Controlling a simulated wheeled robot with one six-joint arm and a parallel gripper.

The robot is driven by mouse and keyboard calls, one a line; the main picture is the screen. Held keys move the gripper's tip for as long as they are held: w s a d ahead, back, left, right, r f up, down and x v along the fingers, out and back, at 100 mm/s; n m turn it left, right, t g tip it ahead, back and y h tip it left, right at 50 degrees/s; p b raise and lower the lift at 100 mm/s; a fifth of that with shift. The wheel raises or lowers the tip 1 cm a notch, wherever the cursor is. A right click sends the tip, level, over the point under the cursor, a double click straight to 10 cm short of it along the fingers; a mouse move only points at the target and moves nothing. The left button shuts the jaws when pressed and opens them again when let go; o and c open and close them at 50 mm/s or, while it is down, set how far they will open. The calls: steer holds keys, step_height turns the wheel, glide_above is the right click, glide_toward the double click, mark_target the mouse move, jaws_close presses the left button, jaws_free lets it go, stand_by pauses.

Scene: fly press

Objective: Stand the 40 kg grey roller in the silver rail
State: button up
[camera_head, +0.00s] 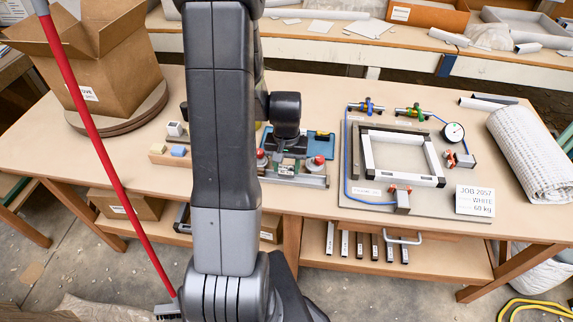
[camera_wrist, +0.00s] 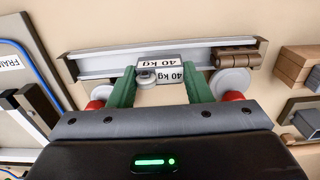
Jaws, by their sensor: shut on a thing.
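The silver rail (camera_wrist: 105,64) runs across the upper part of the wrist view. It also shows in the head view (camera_head: 300,180), at the front of the press area. The grey roller (camera_wrist: 147,77), a small block with a round wheel and "40 kg" labels, sits between the green fingers of my gripper (camera_wrist: 160,88), which is shut on it. It overlaps the middle of the rail in view; whether it is seated there I cannot tell. A brown roller (camera_wrist: 237,60) is at the rail's right end. In the head view my arm hides part of the press area.
Red knobs on pale discs (camera_wrist: 232,84) flank my fingers. A grey board with a white frame (camera_head: 382,135) lies to the right, with a card (camera_head: 475,200) reading JOB 2057, WHITE, 60 kg. A cardboard box (camera_head: 88,60) stands at the left.

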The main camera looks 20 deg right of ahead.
steer(key=shift+f, duration=0.2)
stand_by(0.5)
steer(key=shift+f+b, duration=0.35)
steer(key=shift+b, duration=0.15)
steer(key=shift+f+b, duration=0.4)
steer(key=shift+b, duration=0.05)
stand_by(0.5)
steer(key=o, duration=1.1)
steer(key=shift+o, duration=0.2)
steer(key=shift+r, duration=0.1)
steer(key=shift+r+p, duration=2.5)
steer(key=shift+r, duration=1)
